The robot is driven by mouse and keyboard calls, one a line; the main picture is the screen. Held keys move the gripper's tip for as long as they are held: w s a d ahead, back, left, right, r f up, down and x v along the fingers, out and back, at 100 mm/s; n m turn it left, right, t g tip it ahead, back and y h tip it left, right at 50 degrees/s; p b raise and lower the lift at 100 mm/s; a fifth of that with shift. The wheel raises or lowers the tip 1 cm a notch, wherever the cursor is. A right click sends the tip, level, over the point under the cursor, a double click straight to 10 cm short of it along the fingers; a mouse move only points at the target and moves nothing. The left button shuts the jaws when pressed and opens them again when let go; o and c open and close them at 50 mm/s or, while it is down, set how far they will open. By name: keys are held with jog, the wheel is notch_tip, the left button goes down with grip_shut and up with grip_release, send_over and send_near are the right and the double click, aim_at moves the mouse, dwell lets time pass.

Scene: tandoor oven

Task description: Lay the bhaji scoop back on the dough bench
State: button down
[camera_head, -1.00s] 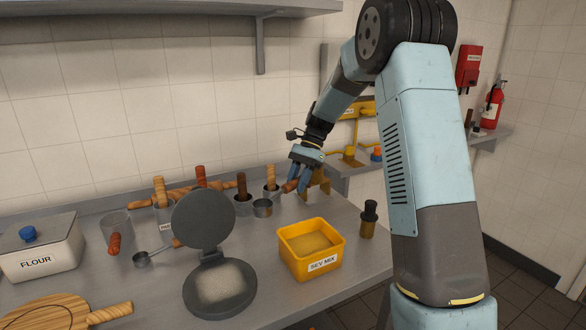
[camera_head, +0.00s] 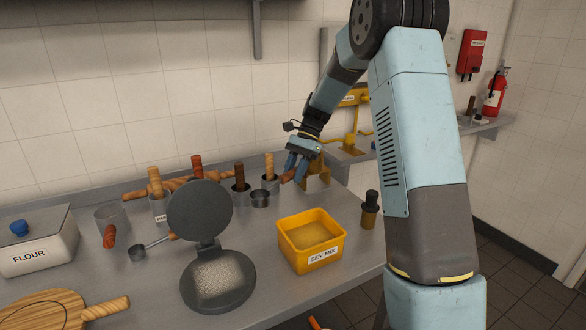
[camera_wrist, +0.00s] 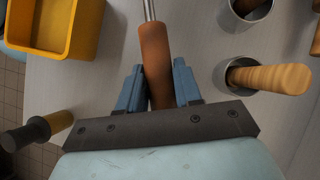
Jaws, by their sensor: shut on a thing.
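My gripper (camera_head: 297,170) is over the back right of the dough bench (camera_head: 265,247), shut on the bhaji scoop's red-brown handle (camera_head: 289,176). In the wrist view the handle (camera_wrist: 156,65) lies between the two blue fingers (camera_wrist: 158,72), and its metal shaft runs out of the top of the picture. A small metal cup (camera_head: 260,199), which looks like the scoop's bowl, is left of the gripper beside the pots. I cannot tell whether it touches the bench.
Metal pots with wooden handles (camera_head: 240,180) stand close by at the back. A yellow SEV MIX tub (camera_head: 311,259) and a dark bottle (camera_head: 369,209) stand in front. A hinged press (camera_head: 208,250), another ladle (camera_head: 138,253) and a FLOUR box (camera_head: 38,249) are leftward. Bare bench lies around the tub.

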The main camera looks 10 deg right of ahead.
jog(key=shift+f, duration=3.85)
jog(key=c, duration=0.7)
grip_release()
jog(key=shift+o, duration=0.4)
jog(key=o, duration=0.6)
jog(key=shift+v, duration=4.05)
jog(key=shift+w+d+r, duration=0.15)
jog(key=shift+d+r, duration=0.05)
jog(key=shift+r, duration=0.15)
